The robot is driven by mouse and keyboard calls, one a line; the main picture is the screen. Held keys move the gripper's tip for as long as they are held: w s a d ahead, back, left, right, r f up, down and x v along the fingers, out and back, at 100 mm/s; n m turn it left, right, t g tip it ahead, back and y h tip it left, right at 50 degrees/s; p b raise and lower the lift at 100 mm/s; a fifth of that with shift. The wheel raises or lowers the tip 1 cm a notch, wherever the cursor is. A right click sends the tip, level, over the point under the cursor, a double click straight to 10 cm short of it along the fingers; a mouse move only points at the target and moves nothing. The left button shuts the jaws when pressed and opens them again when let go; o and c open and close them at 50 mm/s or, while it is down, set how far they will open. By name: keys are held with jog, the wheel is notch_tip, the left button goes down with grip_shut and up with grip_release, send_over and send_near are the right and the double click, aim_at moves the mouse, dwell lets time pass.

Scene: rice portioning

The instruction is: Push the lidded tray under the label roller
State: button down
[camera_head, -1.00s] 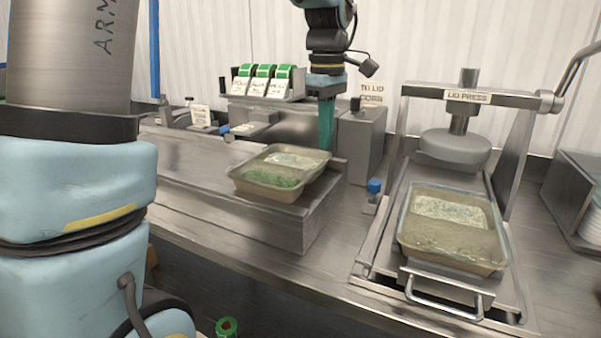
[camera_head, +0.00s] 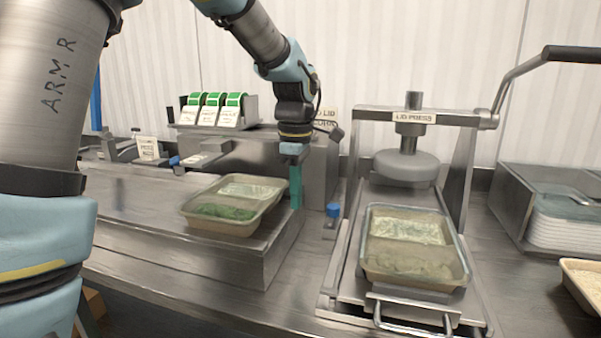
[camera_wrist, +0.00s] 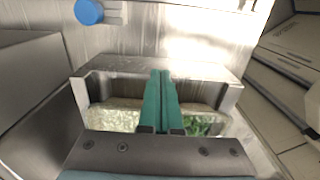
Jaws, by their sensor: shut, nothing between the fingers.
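A tan tray (camera_head: 236,228) with white rice and green filling sits on the raised steel bench, near its right end. It looks covered by a clear lid. My gripper (camera_head: 296,205) is shut and empty, its teal fingers pointing down just right of the tray's right end. Whether they touch it I cannot tell. In the wrist view, my gripper's fingers (camera_wrist: 160,75) cross in front of the tray's rice (camera_wrist: 115,119) and green part. Label rolls with green tops (camera_head: 212,108) stand at the back left; I cannot make out the roller clearly.
A second tray (camera_head: 413,285) with a clear cover sits in the lid press (camera_head: 413,117) drawer at right. A blue knob (camera_head: 333,210) stands between bench and press. A rack (camera_head: 560,215) and another tray (camera_head: 583,290) are at far right.

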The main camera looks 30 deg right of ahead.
jog(key=shift+w+a+r+p, duration=0.15)
jog(key=shift+w+a+p, duration=0.2)
jog(key=shift+w+a, duration=0.7)
jog(key=shift+a, duration=0.1)
